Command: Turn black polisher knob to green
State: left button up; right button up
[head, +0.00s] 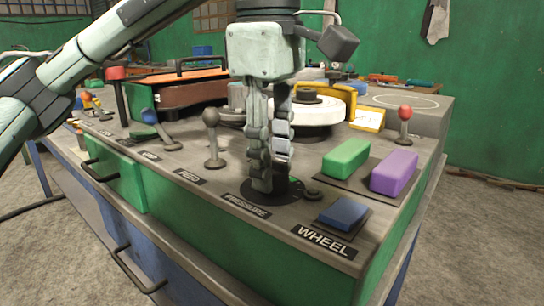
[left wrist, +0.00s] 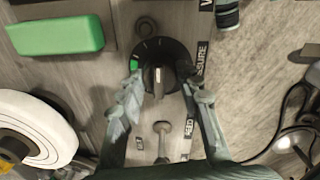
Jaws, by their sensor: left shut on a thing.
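The black polisher knob (left wrist: 159,76) sits on a round dark dial above the PRESSURE label (head: 247,205). In the left wrist view its grip bar runs roughly up and down the picture, with a pale line on it. A green mark (left wrist: 134,65) lies on the dial's left side, off the bar's line. My left gripper (head: 270,188) points down at the dial, and its fingers (left wrist: 160,80) are shut on the knob from both sides. In the head view the fingers hide most of the knob, and the dark dial (head: 292,190) shows around them. My right gripper is not in view.
Close to the dial stand a green block (head: 346,158), a purple block (head: 394,172) and a blue block (head: 343,213). A grey ball lever (head: 211,118) stands left of my gripper. A white polishing wheel (head: 310,112) is behind it. A red-topped lever (head: 405,113) stands at right.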

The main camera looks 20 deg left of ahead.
pick_arm(q)
jog(key=o, duration=1.2)
jog(key=shift+c, duration=0.2)
notch_tip(320, 180, up, 12)
jog(key=shift+s, duration=0.3)
jog(key=shift+s, duration=0.1)
